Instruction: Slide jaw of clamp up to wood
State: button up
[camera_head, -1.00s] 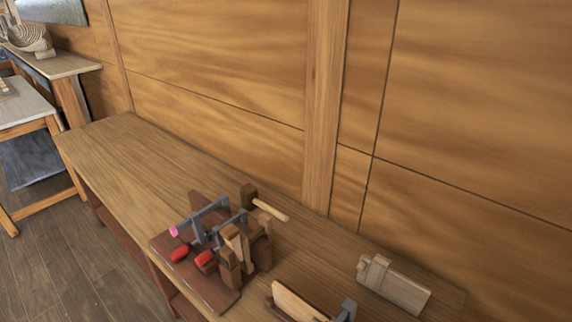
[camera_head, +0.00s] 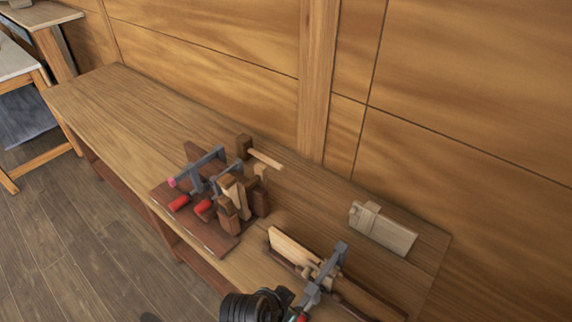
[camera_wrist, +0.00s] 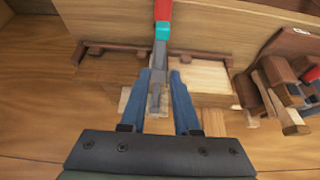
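The clamp (camera_head: 327,270) is a grey bar clamp at the near right of the bench, set across a pale wooden board (camera_head: 290,248). In the wrist view the clamp (camera_wrist: 158,75) has a red handle and teal collar at the top, with its grey bar running down the middle. The pale board (camera_wrist: 200,76) lies to its right. My gripper (camera_wrist: 159,76) is over the clamp, its two blue fingers apart on either side of the grey metal. I see no clear contact. My dark wrist shows low in the head view; the fingertips are not clear there.
Left of the clamp, a dark board (camera_head: 215,238) holds wooden blocks and red-handled clamps (camera_head: 203,208). These blocks (camera_wrist: 285,85) also show at the wrist view's right. A pale wooden piece (camera_head: 382,230) lies by the wall. The bench's far left is clear.

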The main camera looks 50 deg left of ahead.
aim_at(302, 303)
jog(key=shift+b+x, duration=2.9)
jog(key=shift+x, duration=1.35)
jog(key=shift+c, duration=0.4)
jog(key=shift+s, duration=0.1)
jog(key=shift+s+d+p, duration=0.15)
jog(key=shift+s+p, duration=0.2)
jog(key=shift+s, duration=0.25)
jog(key=shift+s+d+p, duration=0.15)
jog(key=shift+s+p, duration=0.2)
jog(key=shift+s, duration=0.25)
jog(key=shift+w, duration=0.2)
